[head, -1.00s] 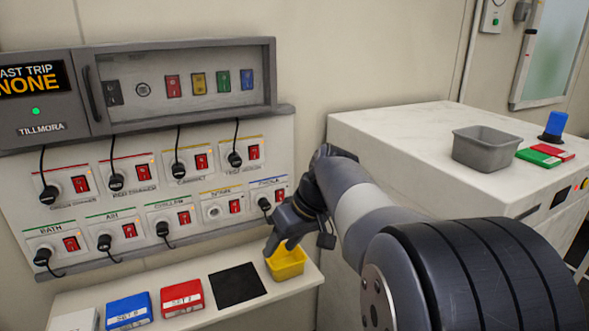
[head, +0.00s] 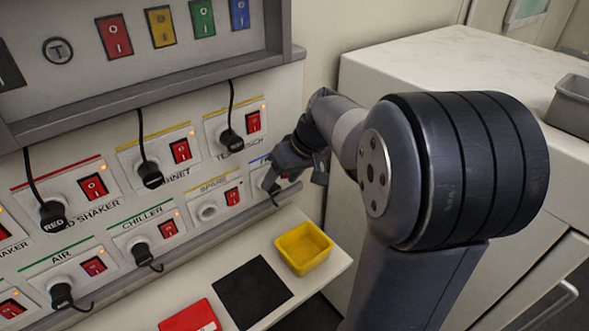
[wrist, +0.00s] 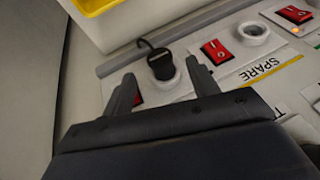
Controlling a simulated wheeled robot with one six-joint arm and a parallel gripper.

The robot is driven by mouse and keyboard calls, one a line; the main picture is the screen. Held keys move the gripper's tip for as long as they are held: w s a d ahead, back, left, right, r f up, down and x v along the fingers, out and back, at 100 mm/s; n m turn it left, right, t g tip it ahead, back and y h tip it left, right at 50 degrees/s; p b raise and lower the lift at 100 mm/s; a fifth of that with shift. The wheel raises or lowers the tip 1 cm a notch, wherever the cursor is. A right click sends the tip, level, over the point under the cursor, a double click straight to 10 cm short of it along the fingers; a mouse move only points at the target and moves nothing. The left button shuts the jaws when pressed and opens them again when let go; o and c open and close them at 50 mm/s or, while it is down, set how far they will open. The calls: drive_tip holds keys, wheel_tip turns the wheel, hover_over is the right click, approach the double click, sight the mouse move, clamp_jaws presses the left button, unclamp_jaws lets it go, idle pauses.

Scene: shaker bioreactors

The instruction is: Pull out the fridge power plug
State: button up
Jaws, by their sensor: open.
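A black plug (wrist: 160,64) sits in a white socket in the wrist view, its short cord curling toward the ledge. It is at the right end of the panel's lower row, beside the outlet labelled SPARE. Its own label is mostly hidden by my gripper, so I cannot read it as the fridge's. My gripper (head: 268,181) is at this outlet in the head view. In the wrist view my gripper (wrist: 161,69) is open, one finger on each side of the plug. I cannot tell whether the fingers touch it. A red switch shows partly behind the left finger.
The empty SPARE socket (head: 208,212) and its red switch (head: 233,196) are close beside. Other plugs, such as the chiller plug (head: 141,254), fill nearby outlets. A yellow bin (head: 304,248), black mat (head: 250,292) and red block (head: 190,317) lie on the ledge below. A white counter (head: 420,70) stands right.

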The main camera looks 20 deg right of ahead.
sight(277, 187)
drive_tip(key=shift+x, duration=1.85)
drive_tip(key=shift+c, duration=0.4)
drive_tip(key=c, duration=1)
drive_tip(key=shift+s, duration=0.1)
drive_tip(key=shift+s+d, duration=0.2)
drive_tip(key=shift+s, duration=0.3)
drive_tip(key=shift+s+d+b, duration=0.1)
drive_tip(key=shift+s+b, duration=0.15)
drive_tip(key=shift+b, duration=0.1)
drive_tip(key=shift+s+d, duration=0.1)
drive_tip(key=shift+s, duration=0.25)
drive_tip(key=shift+s, duration=0.2)
